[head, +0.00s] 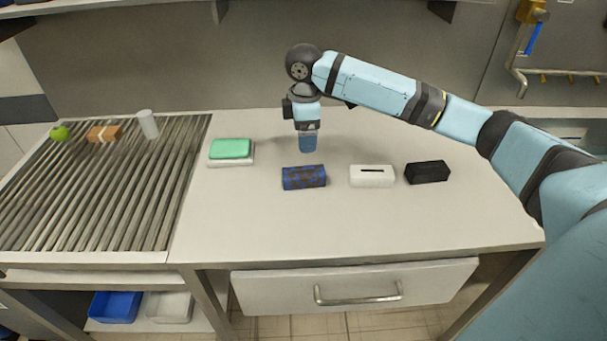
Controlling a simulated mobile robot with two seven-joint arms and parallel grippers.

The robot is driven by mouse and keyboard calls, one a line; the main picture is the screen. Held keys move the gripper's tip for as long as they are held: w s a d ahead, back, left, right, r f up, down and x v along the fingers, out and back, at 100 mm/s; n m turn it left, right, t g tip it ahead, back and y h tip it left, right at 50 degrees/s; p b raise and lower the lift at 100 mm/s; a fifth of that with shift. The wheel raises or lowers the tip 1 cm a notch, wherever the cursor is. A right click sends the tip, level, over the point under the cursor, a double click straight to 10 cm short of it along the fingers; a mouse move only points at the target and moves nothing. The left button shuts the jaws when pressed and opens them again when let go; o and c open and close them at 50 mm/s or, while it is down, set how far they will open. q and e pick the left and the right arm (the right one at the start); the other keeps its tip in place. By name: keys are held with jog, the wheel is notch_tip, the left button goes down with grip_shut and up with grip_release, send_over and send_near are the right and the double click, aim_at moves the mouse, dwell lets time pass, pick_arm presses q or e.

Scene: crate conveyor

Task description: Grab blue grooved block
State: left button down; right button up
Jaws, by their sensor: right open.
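The blue block (304,178) lies on the worktop left of the white block, its surface broken by dark brownish patches that look like grooves. My right gripper (308,138) points down just behind and above this block, apart from it. It is open. A small plain blue shape shows at its fingertips; I cannot tell whether it is part of the fingers or an object behind them. My left gripper is not in view.
A white slotted block (372,176) and a black block (428,172) stand to the right. A green box (230,148) lies on a white one at left. The roller conveyor (90,215) carries a white cup (148,124). The front worktop is clear.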

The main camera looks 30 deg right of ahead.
aim_at(304, 172)
notch_tip(304, 172, down, 13)
jog(key=shift+s+a+r+b, duration=0.1)
jog(key=shift+a+b, duration=0.05)
jog(key=shift+b, duration=0.45)
jog(key=c, duration=1.2)
